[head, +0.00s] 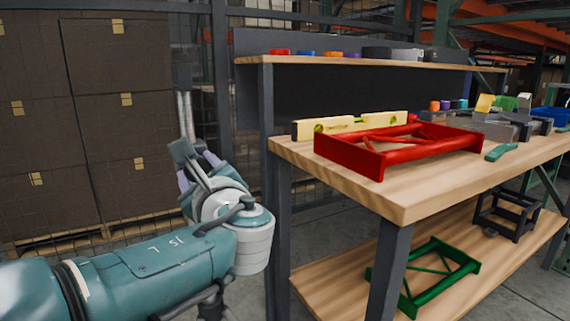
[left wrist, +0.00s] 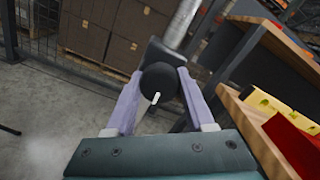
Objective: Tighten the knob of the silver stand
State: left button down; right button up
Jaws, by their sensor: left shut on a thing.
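The silver stand's pole (head: 185,112) rises behind my left gripper in the head view, and its upper part also shows in the left wrist view (left wrist: 181,24). A dark collar sits on the pole. The round black knob (left wrist: 160,84) faces the left wrist camera and bears a short white mark, tilted a little from upright. My left gripper (left wrist: 161,76) has its two pale purple fingers on either side of the knob, shut on it. In the head view the left gripper (head: 196,163) and arm hide the knob and the stand's lower part. My right gripper is not in view.
A wooden workbench (head: 405,203) stands to the right, with a red frame (head: 400,146), a yellow level (head: 352,124) and other tools on it. A green frame (head: 425,277) lies on its lower shelf. Stacked brown boxes (head: 125,100) stand behind wire mesh at left.

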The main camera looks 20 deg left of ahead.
pick_arm(q)
jog(key=shift+f, duration=0.1)
jog(key=shift+c, duration=1.3)
grip_release()
jog(key=shift+d, duration=0.1)
jog(key=shift+s+d+r+p, duration=0.2)
jog(key=shift+s+d+p, duration=0.05)
jog(key=shift+p, duration=0.05)
jog(key=p+v, duration=0.2)
jog(key=v, duration=0.7)
jog(key=shift+f, duration=0.1)
